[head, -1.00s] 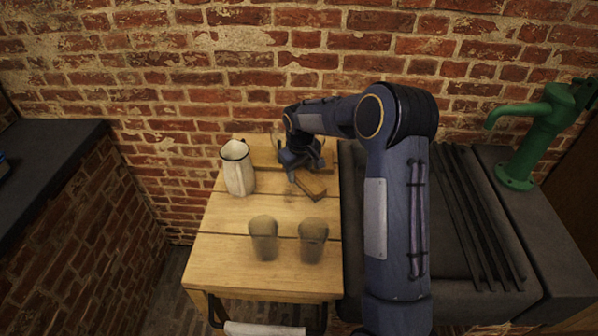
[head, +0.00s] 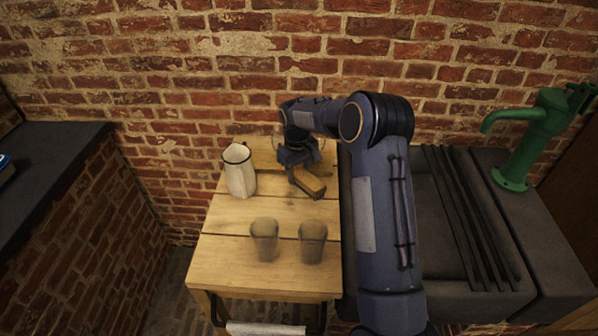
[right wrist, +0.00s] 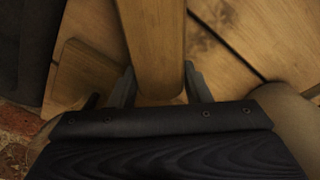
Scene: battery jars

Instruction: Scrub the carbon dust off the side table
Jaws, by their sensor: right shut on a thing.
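The side table (head: 225,270) has a pale plank top with dark gaps between the boards. My right gripper (head: 299,160) is at its back right part, shut on a wooden block-like brush (head: 309,183). In the right wrist view the brush (right wrist: 155,40) lies between the two fingers of the gripper (right wrist: 158,88), close over the planks. Its underside is hidden, and I cannot tell whether it touches the top. I cannot make out carbon dust clearly on the boards. My left gripper is not in view.
A white jug with a dark rim (head: 239,172) stands left of the gripper. Two greyish glass jars (head: 264,240) (head: 312,242) stand nearer the front. A dark sink (head: 436,215) with a green pump (head: 530,135) is to the right. A white cloth (head: 265,328) hangs at the front.

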